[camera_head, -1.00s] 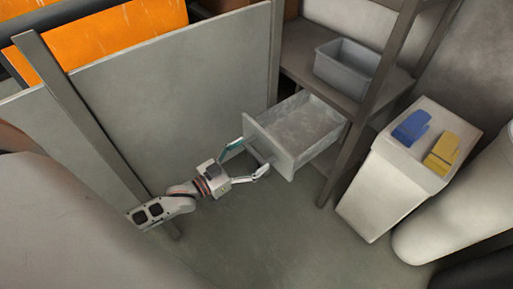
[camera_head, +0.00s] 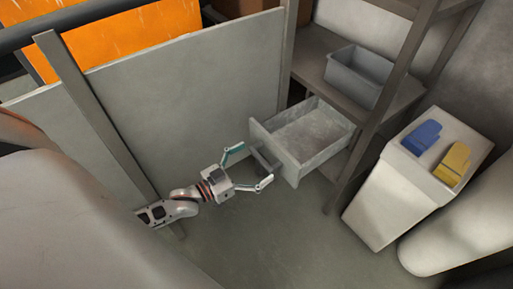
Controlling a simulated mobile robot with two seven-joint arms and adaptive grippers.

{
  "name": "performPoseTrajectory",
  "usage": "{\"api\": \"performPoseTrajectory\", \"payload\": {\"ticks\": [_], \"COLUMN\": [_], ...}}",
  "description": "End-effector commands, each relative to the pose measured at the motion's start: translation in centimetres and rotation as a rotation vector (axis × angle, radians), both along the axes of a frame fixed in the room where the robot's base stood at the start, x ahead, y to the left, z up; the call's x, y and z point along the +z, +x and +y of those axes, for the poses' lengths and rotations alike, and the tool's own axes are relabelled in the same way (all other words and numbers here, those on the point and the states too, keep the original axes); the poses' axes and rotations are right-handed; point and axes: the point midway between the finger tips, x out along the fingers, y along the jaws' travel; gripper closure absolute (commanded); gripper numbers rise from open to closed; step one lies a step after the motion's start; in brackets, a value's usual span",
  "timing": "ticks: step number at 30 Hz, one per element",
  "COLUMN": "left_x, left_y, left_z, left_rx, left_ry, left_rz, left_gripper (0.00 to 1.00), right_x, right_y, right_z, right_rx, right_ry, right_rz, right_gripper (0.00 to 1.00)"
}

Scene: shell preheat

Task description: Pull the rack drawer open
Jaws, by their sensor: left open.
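The rack drawer (camera_head: 312,137) is a pale grey, empty open-topped box. It stands pulled out of the lower part of the brown rack, its front panel (camera_head: 274,150) facing left. A dark bar handle (camera_head: 264,161) shows on that front. My left gripper (camera_head: 256,163) is open with its two fingers spread, one on each side of the handle's near end. The fingertips are close to the handle; whether they touch it I cannot tell. The gripper holds nothing. My right gripper is not in view.
The brown rack (camera_head: 309,63) carries a grey bin (camera_head: 357,78) on its shelf. A white stand (camera_head: 391,198) to the right bears a blue piece (camera_head: 422,137) and a yellow piece (camera_head: 454,163). A grey panel (camera_head: 185,90) stands behind my left arm. The floor (camera_head: 290,235) in front is clear.

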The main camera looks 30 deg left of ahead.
Motion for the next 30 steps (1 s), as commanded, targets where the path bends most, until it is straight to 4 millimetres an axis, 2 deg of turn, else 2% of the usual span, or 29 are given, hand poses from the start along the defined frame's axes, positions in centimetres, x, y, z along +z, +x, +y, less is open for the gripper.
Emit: {"api": "performPoseTrajectory", "payload": {"ticks": [9, 13, 30], "left_x": [-0.1, -0.1, 0.0], "left_y": [-4.7, -6.0, -6.5], "left_z": [1.7, 2.2, 2.3], "left_rx": [-0.001, 0.0, 0.0], "left_ry": [0.001, 0.001, 0.0], "left_rz": [0.003, 0.002, 0.0], "left_gripper": [0.0, 0.0, 0.0], "right_x": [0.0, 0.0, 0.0], "right_y": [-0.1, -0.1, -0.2], "right_z": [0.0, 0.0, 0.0], "right_rx": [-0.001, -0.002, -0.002], "right_ry": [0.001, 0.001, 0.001], "right_rz": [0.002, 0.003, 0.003], "right_gripper": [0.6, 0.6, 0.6]}}
